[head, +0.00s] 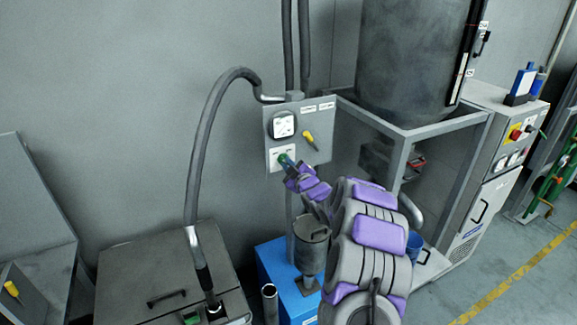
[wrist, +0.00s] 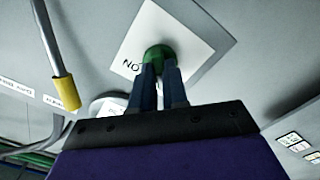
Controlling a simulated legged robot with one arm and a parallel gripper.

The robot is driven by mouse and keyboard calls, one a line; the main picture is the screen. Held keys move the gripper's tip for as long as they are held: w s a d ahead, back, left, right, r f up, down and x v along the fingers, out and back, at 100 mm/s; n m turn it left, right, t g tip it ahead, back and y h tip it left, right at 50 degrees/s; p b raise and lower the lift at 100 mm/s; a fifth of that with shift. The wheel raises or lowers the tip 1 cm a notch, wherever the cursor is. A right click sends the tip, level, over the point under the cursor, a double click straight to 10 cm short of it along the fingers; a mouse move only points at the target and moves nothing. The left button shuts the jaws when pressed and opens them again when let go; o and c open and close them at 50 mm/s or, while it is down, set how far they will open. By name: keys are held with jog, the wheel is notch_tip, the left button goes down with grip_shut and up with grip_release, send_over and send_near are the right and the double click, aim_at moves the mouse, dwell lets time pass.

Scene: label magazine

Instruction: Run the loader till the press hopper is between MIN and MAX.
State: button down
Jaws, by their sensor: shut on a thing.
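The grey loader control panel (head: 318,117) stands on a post, with a round dial (head: 284,125), a yellow-tipped lever (head: 308,136) and a white plate (head: 276,152). My gripper (head: 289,169) is at the plate, its fingers shut on a green knob (head: 283,158). The wrist view shows the green knob (wrist: 158,54) between the fingertips on the white plate (wrist: 195,35), whose lettering is partly hidden. The large dark grey hopper (head: 412,55) has a pale sight strip (head: 460,78) with small labels beside it. I cannot read the fill level.
A dark hose (head: 203,130) runs from the panel to a lidded grey bin (head: 150,275) at lower left. A blue box (head: 270,262) and a small grey canister (head: 311,243) stand below the panel. A grey cabinet (head: 490,190) with switches is at right.

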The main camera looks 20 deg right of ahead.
jog(key=shift+a+r+m+p, duration=0.25)
jog(key=shift+m+p, duration=0.15)
jog(key=shift+p, duration=0.25)
jog(key=shift+w+d+r+m+p, duration=0.1)
jog(key=shift+d+m+p, duration=0.05)
jog(key=shift+m+p, duration=2.4)
jog(key=shift+s+d+f+m+p, duration=0.15)
jog(key=shift+m+p, duration=1.75)
jog(key=shift+m, duration=1.2)
jog(key=shift+w+d+r+m+p, duration=0.15)
jog(key=shift+m+p, duration=2.1)
jog(key=shift+m, duration=0.6)
jog(key=c, duration=1.2)
grip_release()
jog(key=shift+d, duration=0.15)
jog(key=shift+c, duration=0.2)
jog(key=shift+o, duration=0.5)
jog(key=shift+f, duration=0.25)
